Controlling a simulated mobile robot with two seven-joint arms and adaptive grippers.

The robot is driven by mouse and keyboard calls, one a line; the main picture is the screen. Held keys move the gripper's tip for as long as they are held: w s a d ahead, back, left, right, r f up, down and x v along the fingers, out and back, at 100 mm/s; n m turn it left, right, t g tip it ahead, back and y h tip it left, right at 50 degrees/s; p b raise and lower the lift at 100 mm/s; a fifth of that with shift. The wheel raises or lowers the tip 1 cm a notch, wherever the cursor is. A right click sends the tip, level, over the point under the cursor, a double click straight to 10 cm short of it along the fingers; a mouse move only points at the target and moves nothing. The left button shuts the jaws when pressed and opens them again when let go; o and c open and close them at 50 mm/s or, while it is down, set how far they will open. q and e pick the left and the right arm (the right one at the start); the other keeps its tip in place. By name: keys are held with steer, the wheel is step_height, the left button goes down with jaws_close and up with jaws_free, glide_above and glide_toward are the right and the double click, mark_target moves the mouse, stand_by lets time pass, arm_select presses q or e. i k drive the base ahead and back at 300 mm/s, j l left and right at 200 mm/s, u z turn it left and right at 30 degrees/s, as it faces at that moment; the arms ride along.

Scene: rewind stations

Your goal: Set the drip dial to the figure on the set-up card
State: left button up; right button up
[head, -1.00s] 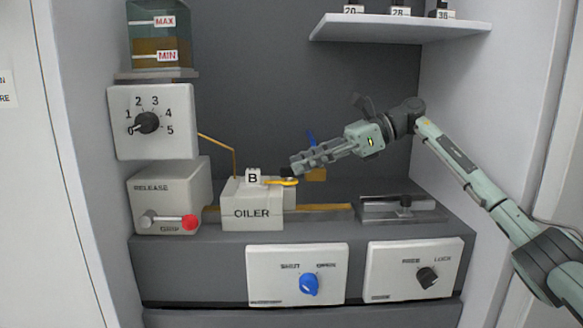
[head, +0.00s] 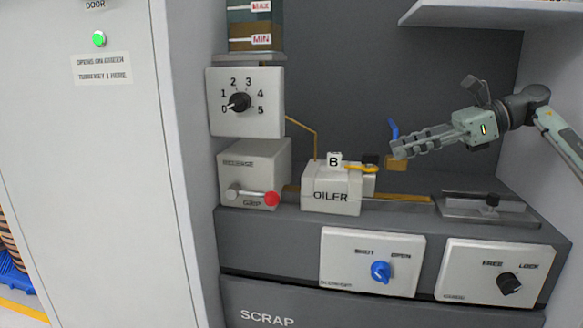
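The drip dial is a black knob (head: 240,102) on a pale box (head: 265,125) at the upper left of the bay, with figures 0 to 5 around it. Its pointer appears to be at 0. No set-up card that I can make out is in view. My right gripper (head: 397,150) is in front of the back wall, above and right of the oiler block, well to the right of the dial and apart from it. Its fingers are seen side-on, so their opening is unclear. My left gripper is not in view.
An oil tank (head: 250,28) marked MAX and MIN stands above the dial box. Below are a RELEASE/GRIP box (head: 240,165) with a red-ended lever, the OILER block (head: 325,200), and SHUT/OPEN and FREE/LOCK knob panels. A door (head: 80,200) with a green light is at left.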

mark_target(239, 102)
steer(key=k+j, duration=0.25)
steer(key=k, duration=0.2)
steer(key=k+j, duration=0.3)
steer(key=k, duration=0.15)
